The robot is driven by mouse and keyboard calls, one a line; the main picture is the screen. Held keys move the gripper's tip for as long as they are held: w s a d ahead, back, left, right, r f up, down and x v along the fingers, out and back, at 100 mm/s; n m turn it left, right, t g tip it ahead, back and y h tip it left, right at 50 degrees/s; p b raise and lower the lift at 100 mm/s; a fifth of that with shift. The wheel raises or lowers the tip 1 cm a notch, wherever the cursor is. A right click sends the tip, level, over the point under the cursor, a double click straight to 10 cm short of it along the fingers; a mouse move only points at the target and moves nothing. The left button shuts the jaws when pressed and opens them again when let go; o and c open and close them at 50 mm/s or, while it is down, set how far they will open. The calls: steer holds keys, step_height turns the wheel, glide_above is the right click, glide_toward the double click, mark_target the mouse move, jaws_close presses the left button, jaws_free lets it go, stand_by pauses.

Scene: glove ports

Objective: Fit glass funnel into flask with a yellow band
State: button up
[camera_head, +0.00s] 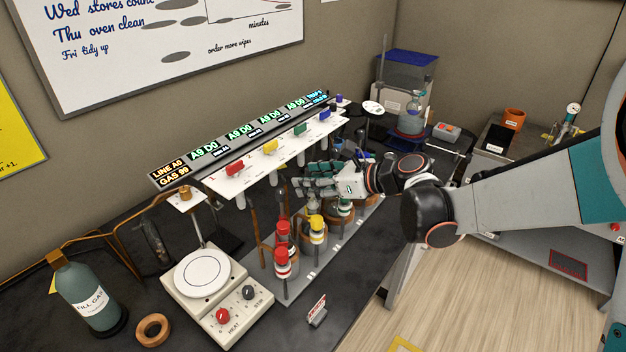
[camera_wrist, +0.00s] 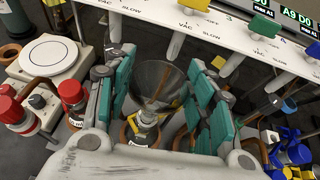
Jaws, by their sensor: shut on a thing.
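My gripper (camera_wrist: 160,92) is shut on the glass funnel (camera_wrist: 152,76), a grey see-through cone between the teal finger pads in the wrist view. In the head view my gripper (camera_head: 322,180) is above the far part of the flask row, and its fingers mostly hide the funnel. A flask with a yellow band (camera_head: 317,238) stands in the row, nearer the front and below my gripper. In the wrist view a flask with a pale label (camera_wrist: 146,120) shows under the funnel, with yellow beside it. Whether the funnel's stem is in a neck is hidden.
Red-banded flasks (camera_head: 282,262) stand to the left in the same row. A white valve panel (camera_head: 262,163) with coloured handles runs close behind my gripper. A hotplate (camera_head: 204,283) and a fill gas bottle (camera_head: 88,295) stand at the left. The bench front has some bare room.

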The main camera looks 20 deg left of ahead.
steer(key=shift+f+b, duration=0.4)
steer(key=shift+f, duration=0.15)
steer(key=o, duration=1.1)
steer(key=shift+r, duration=0.1)
steer(key=shift+r+p, duration=0.3)
steer(key=shift+p, duration=0.1)
steer(key=p+v, duration=0.1)
steer(key=v, duration=0.5)
steer(key=p+v, duration=0.1)
steer(key=v, duration=0.5)
steer(key=shift+r+p, duration=0.3)
steer(key=shift+p, duration=0.05)
